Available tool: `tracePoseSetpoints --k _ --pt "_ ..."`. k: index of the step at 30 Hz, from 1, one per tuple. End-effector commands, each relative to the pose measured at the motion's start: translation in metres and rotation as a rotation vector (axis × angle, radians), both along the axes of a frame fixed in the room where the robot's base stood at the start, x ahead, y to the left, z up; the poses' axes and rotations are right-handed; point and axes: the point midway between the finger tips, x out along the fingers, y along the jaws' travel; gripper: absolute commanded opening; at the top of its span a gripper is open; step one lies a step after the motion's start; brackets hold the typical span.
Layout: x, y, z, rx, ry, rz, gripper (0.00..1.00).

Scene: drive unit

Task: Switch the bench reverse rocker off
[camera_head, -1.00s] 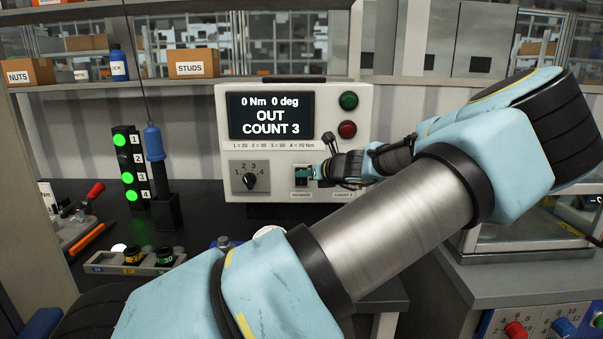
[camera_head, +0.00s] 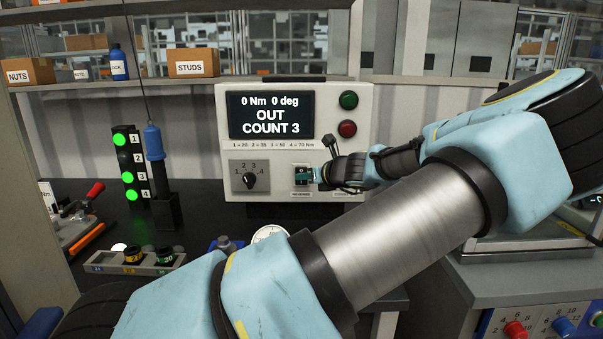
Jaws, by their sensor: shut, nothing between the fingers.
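The reverse rocker (camera_head: 302,171) is a small black switch on a white plate, low on the front of the white control box (camera_head: 220,140). My gripper (camera_head: 308,176) is shut and empty, its tip at the rocker's front. The gripper covers the rocker's lower and right parts, so I cannot tell which way it is tipped or whether the tip touches it. The display (camera_head: 270,115) reads 0 Nm 0 deg, OUT, COUNT 3.
A selector knob (camera_head: 250,180) sits left of the rocker. Green (camera_head: 348,100) and red (camera_head: 347,129) buttons are above right. A light tower (camera_head: 131,165) and a blue-handled tool (camera_head: 154,143) stand left of the box. A socket tray (camera_head: 100,267) lies in front.

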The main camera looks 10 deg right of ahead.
Motion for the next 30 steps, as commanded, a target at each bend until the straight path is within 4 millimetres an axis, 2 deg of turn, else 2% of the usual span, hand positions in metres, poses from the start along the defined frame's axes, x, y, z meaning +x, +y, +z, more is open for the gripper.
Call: tracePoseSetpoints --k 15,30 --pt "-0.044 0.008 -0.007 0.000 0.000 -0.001 0.00" --pt "-0.047 0.009 -0.008 0.000 0.000 0.000 0.00"
